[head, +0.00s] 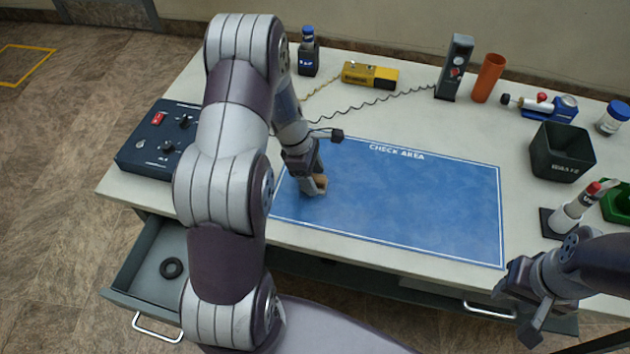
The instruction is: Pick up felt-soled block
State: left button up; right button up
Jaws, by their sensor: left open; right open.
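A small tan-brown block (321,183), which looks like the felt-soled block, sits at the left part of the blue check area mat (400,210). My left gripper (313,186) is open and low over the mat, with its fingers at the block. The gripper hides much of the block, and I cannot tell whether the fingers touch it. Its underside is not visible. My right gripper (524,308) is open and empty near the table's front right edge, away from the block.
A control box (160,138) stands at the left, above an open drawer (150,265) holding a black ring (174,268). A yellow device (370,75), an orange cup (489,78) and a dark bin (562,152) stand at the back and right. The mat's middle is clear.

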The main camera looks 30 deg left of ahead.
pick_arm(q)
jog(key=shift+s, duration=0.1)
jog(key=c, duration=0.8)
jog(key=shift+r, duration=0.1)
jog(key=shift+c, duration=0.2)
